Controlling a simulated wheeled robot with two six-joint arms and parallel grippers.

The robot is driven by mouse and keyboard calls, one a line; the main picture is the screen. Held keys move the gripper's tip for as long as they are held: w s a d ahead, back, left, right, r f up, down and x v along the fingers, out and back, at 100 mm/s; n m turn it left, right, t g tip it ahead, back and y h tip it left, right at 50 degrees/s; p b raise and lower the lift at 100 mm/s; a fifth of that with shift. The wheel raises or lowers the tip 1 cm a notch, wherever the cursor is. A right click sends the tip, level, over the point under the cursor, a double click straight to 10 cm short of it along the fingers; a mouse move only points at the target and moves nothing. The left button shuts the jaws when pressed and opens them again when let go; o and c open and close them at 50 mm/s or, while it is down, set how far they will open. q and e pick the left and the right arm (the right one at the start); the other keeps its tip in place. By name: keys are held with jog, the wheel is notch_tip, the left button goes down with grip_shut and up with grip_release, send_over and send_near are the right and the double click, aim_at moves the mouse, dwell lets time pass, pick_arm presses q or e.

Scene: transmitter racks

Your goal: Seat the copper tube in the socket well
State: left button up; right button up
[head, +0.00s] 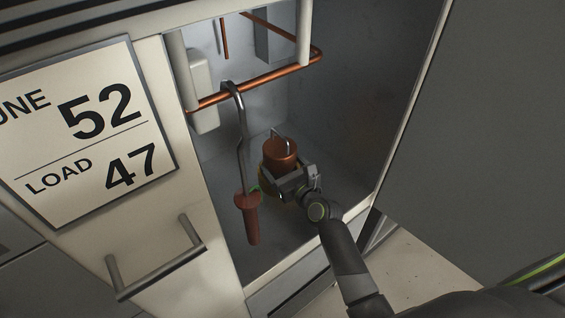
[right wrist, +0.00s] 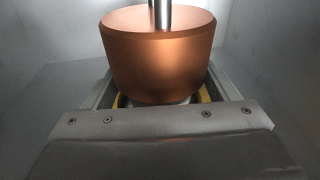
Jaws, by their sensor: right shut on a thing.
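The copper tube (head: 280,152) is a short, wide copper cylinder with a metal handle or rod on top, inside the open cabinet. My right gripper (head: 287,180) reaches in from the lower right and is shut on the copper tube. In the right wrist view the tube (right wrist: 157,60) stands upright between the jaws, with a silver rod rising from its top. Below it a yellow ring (right wrist: 125,101) and a pale part show, which may be the socket well. The gripper hides most of this area, so I cannot tell how deep the tube sits. My left gripper is not in view.
A hooked metal rod with a red handle (head: 247,205) hangs from a copper pipe (head: 265,80) left of my gripper. The cabinet's side walls stand close on both sides. A panel with a sign (head: 85,130) and a handle (head: 160,270) is at the left.

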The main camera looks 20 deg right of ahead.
jog(key=shift+r, duration=0.35)
jog(key=o, duration=1.6)
jog(key=shift+f, duration=0.4)
jog(key=o, duration=0.4)
jog(key=shift+s+r, duration=0.1)
jog(key=shift+r, duration=0.15)
jog(key=shift+s, duration=0.3)
jog(key=v, duration=1.1)
jog(key=shift+s+b, duration=0.2)
jog(key=shift+b, duration=0.15)
